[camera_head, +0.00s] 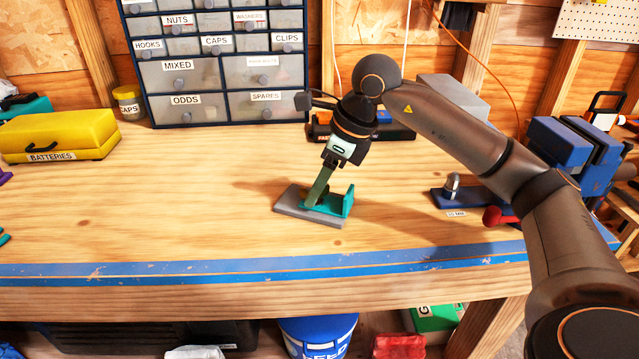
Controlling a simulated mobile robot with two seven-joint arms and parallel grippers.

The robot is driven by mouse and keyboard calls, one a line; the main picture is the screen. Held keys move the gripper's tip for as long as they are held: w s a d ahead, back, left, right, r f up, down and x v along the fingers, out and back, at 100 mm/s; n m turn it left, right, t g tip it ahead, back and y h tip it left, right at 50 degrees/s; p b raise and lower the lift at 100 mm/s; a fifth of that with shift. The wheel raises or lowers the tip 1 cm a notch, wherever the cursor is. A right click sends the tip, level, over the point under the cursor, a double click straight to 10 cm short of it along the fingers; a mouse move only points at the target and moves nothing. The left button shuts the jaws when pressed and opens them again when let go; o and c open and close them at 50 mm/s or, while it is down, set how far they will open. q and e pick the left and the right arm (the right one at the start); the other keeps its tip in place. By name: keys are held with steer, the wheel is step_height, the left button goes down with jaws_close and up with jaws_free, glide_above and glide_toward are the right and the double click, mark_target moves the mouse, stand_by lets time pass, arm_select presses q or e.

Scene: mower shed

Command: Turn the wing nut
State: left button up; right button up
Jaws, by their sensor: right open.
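A teal L-shaped bracket (347,203) stands on a grey plate (290,208) at the middle of the workbench. My right gripper (316,198) comes down over the bracket, its fingers pointing down and slightly left. Its jaws are open, with the fingertips at or just above the bracket's flat part. I cannot make out the wing nut; the fingers cover the part of the bracket beneath them. Whether the fingers touch anything is unclear. My left gripper is not in view.
A blue base (475,199) with a metal stud stands to the right, near a blue vise (560,145). A yellow batteries case (60,133) is at the left. A drawer cabinet (215,60) stands behind. The bench front (180,235) is clear.

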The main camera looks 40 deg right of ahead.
arm_select(q)
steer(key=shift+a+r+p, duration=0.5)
steer(key=shift+p, duration=0.3)
arm_select(e)
steer(key=v, duration=1.2)
steer(key=shift+r, duration=0.2)
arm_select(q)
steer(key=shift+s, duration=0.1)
arm_select(e)
steer(key=shift+s, duration=0.1)
arm_select(q)
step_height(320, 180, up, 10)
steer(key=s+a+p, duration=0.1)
steer(key=p, duration=1)
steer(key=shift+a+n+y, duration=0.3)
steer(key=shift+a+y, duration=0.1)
arm_select(e)
steer(key=w+a+f+n, duration=0.1)
steer(key=f+n, duration=0.1)
steer(key=f, duration=0.2)
steer(key=w+f+n+g+y, duration=0.1)
steer(key=f+n, duration=0.1)
steer(key=f, duration=0.1)
steer(key=w+a+f+n+g, duration=0.1)
steer(key=w+f+n, duration=0.1)
steer(key=f, duration=0.2)
steer(key=shift+w+a+f+n, duration=0.15)
steer(key=shift+a+f+n, duration=0.15)
